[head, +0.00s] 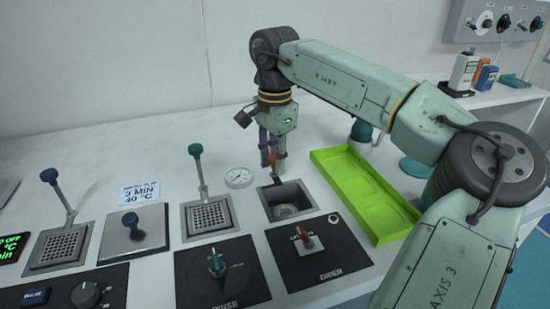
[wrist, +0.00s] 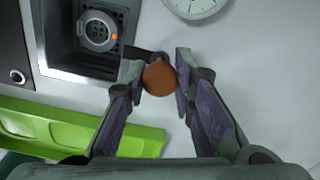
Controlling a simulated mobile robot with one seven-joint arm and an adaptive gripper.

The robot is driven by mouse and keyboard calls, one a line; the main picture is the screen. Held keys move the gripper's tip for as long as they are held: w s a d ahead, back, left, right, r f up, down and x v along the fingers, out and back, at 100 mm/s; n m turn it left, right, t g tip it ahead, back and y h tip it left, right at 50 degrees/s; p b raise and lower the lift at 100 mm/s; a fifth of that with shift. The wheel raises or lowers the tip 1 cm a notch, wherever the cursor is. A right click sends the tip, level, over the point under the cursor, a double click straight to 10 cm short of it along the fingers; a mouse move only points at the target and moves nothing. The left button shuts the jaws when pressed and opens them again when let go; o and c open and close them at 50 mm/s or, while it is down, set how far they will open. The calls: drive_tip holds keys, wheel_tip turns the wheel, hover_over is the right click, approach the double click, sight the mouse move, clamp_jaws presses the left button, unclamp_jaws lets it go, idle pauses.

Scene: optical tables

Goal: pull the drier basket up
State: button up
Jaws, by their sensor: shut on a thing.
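The drier well (head: 286,193) is a square metal-rimmed opening in the bench, behind the panel marked DRIER (head: 318,252). Its basket looks sunk inside, with a round metal part (head: 286,210) on it. In the wrist view the round part (wrist: 97,31) shows an orange dot and lies on a perforated floor. My gripper (head: 273,163) points down at the well's back edge. It is shut on the orange-brown handle knob (wrist: 159,78), which sits between the fingertips. The knob also shows in the head view (head: 272,159). The handle's rod is mostly hidden.
A green tray (head: 365,193) lies just right of the well. A round dial (head: 239,177) lies to its left. Two raised baskets with teal (head: 196,150) and blue (head: 49,176) handle knobs stand further left.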

clamp_jaws()
drive_tip(key=shift+r, duration=0.1)
wheel_tip(320, 180, up, 7)
drive_tip(key=p, duration=0.5)
drive_tip(key=shift+f+p, duration=0.2)
drive_tip(key=shift+p, duration=0.1)
drive_tip(key=shift+w+f, duration=0.1)
drive_tip(key=o, duration=0.5)
unclamp_jaws()
drive_tip(key=o, duration=0.3)
